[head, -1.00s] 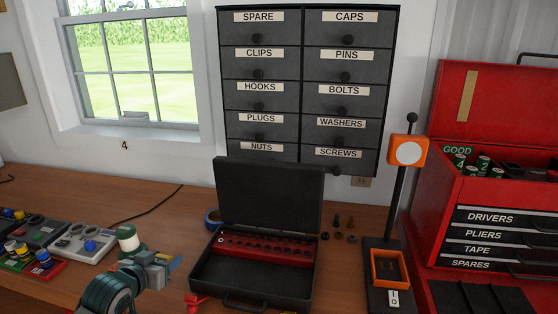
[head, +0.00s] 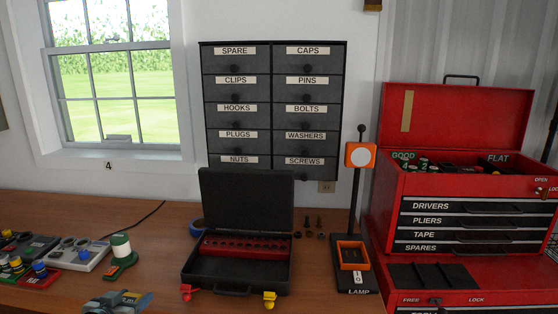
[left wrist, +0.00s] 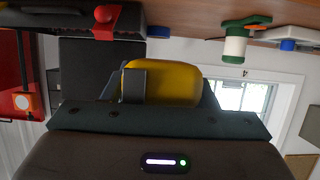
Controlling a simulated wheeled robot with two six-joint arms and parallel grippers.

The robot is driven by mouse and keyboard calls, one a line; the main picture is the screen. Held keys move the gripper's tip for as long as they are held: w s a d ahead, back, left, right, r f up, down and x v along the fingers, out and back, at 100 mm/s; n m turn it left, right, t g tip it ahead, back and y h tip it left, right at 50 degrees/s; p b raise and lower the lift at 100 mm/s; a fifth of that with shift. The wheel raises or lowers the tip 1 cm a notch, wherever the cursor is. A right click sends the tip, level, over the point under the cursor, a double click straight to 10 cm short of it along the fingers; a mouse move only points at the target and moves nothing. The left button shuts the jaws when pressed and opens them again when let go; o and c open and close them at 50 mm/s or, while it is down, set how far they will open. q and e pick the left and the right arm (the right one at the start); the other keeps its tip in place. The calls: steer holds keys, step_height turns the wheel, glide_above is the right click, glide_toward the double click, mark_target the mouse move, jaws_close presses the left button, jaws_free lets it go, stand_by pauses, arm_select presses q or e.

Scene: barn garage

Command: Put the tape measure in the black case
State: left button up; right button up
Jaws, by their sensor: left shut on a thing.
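The black case (head: 236,275) stands open on the bench, lid upright at the back, with a red socket rail (head: 246,245) inside. The front part of its tray is bare. A red latch (head: 187,292) and a yellow latch (head: 269,299) are at its front. My left gripper (head: 127,298) is at the bottom edge of the head view, left of and in front of the case. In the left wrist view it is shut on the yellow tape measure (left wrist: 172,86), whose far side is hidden. My right gripper is out of view.
A green-and-white spool (head: 122,251) stands left of the case, with switch boxes (head: 78,252) farther left. An orange lamp stand (head: 352,256) and small bolts are on the right, beside the red tool chest (head: 450,228). Labelled drawers (head: 272,110) hang behind.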

arm_select(q)
steer(key=d, duration=0.1)
steer(key=d+f, duration=0.1)
steer(key=d, duration=0.1)
steer(key=shift+w+f, duration=0.25)
steer(key=shift+w, duration=0.15)
steer(key=s+d+n+y+b, duration=0.1)
steer(key=s+d, duration=0.4)
steer(key=d, duration=0.7)
steer(key=shift+r, duration=0.3)
